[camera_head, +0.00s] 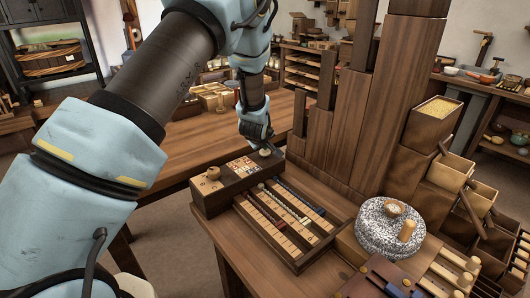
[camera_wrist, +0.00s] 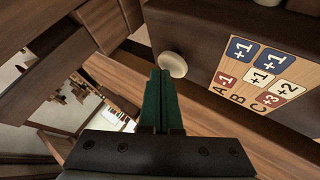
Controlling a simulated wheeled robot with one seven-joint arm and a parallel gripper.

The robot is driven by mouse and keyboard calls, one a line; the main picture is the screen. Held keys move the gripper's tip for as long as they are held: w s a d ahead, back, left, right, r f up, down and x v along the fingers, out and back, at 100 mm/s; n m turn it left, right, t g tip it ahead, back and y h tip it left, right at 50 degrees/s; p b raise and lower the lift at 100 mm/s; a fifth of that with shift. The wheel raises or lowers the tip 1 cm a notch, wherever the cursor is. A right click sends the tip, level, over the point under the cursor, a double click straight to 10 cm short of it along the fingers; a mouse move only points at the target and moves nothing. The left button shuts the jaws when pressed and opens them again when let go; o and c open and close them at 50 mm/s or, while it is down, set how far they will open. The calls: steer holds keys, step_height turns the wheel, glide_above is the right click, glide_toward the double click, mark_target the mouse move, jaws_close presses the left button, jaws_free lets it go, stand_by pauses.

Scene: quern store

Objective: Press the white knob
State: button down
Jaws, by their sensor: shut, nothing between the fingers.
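The white knob (camera_wrist: 173,64) is a pale round button on the dark wooden box. In the wrist view it lies just beyond the tips of my gripper (camera_wrist: 159,74). My gripper's two green fingers are closed together with nothing between them. Whether the tips touch the knob I cannot tell. In the head view the white knob (camera_head: 265,153) sits at the box's right end, with my gripper (camera_head: 262,144) right above it.
A tray of sliding rows (camera_head: 290,225) lies in front of the box. A speckled millstone (camera_head: 385,230) stands to its right. Tall wooden boards (camera_head: 345,120) rise close behind the box on the right. A long table (camera_head: 175,150) with clear room lies behind.

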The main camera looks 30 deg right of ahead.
mark_target(265, 153)
steer(key=shift+f+b, duration=0.55)
steer(key=shift+f, duration=0.15)
stand_by(0.5)
steer(key=shift+r, duration=0.15)
steer(key=shift+r+p, duration=0.65)
steer(key=shift+r, duration=0.45)
steer(key=shift+r+p, duration=1.35)
steer(key=shift+r, duration=1.2)
